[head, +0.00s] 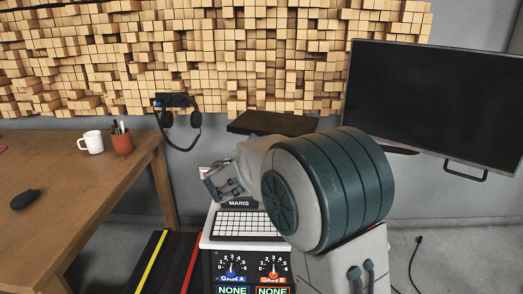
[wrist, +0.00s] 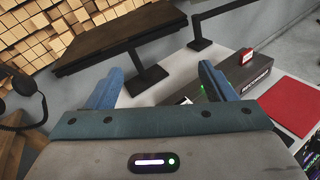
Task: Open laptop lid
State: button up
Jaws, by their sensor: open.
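A dark flat slab, which looks like the closed laptop (head: 272,123), is raised behind my arm in the head view. In the wrist view the laptop (wrist: 120,38) is a dark slab on a black stand (wrist: 148,76), beyond my fingertips and up to the left. No gap between lid and base can be made out. My gripper (wrist: 158,85) is open, with its two blue fingers wide apart and nothing between them. In the head view my gripper (head: 222,182) is left of my large arm joint, lower than the laptop and apart from it.
A large monitor (head: 435,95) stands at the right. A black box (wrist: 248,75) and a red panel (wrist: 287,103) lie to the right in the wrist view. Headphones (head: 180,118) hang left of the laptop. A wooden desk (head: 70,185) holds a mug (head: 92,142) and pen cup (head: 122,143).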

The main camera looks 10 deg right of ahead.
jog(key=w+a+f+n+t+y+b, duration=0.1)
jog(key=w+a+f+n+t, duration=0.1)
jog(key=w+a+n, duration=0.25)
jog(key=x, duration=1.3)
jog(key=shift+w+a+r+t, duration=0.2)
jog(key=shift+a+r+t, duration=0.2)
jog(key=shift+r, duration=0.15)
jog(key=shift+d, duration=0.1)
jog(key=c, duration=1.4)
